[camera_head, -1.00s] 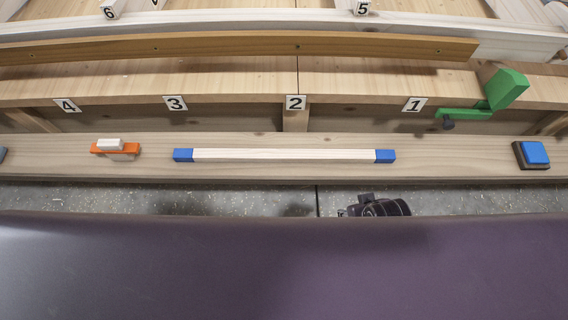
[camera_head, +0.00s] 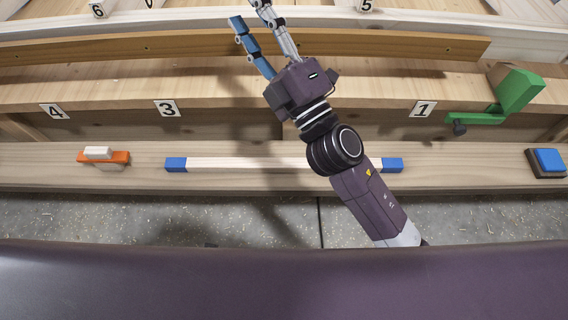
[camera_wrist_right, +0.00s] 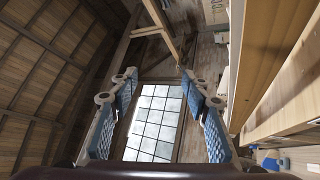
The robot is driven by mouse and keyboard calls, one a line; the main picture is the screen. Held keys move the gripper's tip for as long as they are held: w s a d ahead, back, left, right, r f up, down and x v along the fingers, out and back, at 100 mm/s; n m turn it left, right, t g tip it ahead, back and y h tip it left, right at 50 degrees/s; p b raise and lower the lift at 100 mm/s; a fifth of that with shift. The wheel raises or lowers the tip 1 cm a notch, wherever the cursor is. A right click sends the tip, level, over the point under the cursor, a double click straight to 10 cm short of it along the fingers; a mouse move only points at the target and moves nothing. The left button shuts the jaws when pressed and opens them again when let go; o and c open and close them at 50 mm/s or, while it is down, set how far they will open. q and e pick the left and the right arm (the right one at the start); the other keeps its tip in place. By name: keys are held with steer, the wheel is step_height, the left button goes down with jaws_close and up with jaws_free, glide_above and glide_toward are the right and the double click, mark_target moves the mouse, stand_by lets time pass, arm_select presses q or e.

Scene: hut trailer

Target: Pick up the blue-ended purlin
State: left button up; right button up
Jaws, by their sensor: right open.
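The blue-ended purlin (camera_head: 245,163) is a pale slender bar with a blue block at each end. It lies lengthwise on the wooden ledge (camera_head: 120,180) in the head view, and my right arm hides part of its right half. My right gripper (camera_head: 249,14) is raised above and beyond the ledge, its fingers near the top of the picture, apart from the purlin. In the right wrist view the gripper (camera_wrist_right: 158,74) is open and empty, with its blue-padded fingers spread before a window. My left gripper is not in view.
An orange and white block (camera_head: 105,157) is on the ledge at left, a blue block on a dark base (camera_head: 547,162) at right. A green bracket (camera_head: 508,100) stands at the right. A long brown beam (camera_head: 390,46) and number tags lie behind the ledge.

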steer(key=s+a+n+g+y, duration=0.85)
steer(key=a+n+g, duration=0.35)
steer(key=n, duration=0.3)
steer(key=s+a+f+n+g+h, duration=0.2)
steer(key=s+a+f+n+g, duration=0.2)
steer(key=n+g, duration=0.2)
steer(key=n+h, duration=1.1)
steer(key=h, duration=0.9)
glide_above(284, 162)
steer(key=shift+g, duration=0.4)
steer(key=f, duration=2.7)
steer(key=shift+w+d+f, duration=0.15)
steer(key=shift+w, duration=0.1)
steer(key=f, duration=0.6)
steer(key=shift+s+f+b, duration=0.2)
steer(key=shift+s+b, duration=0.1)
steer(key=shift+s, duration=0.05)
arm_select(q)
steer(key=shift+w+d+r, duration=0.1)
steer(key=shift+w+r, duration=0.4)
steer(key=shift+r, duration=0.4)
arm_select(e)
steer(key=shift+w+f, duration=0.1)
steer(key=shift+f, duration=0.2)
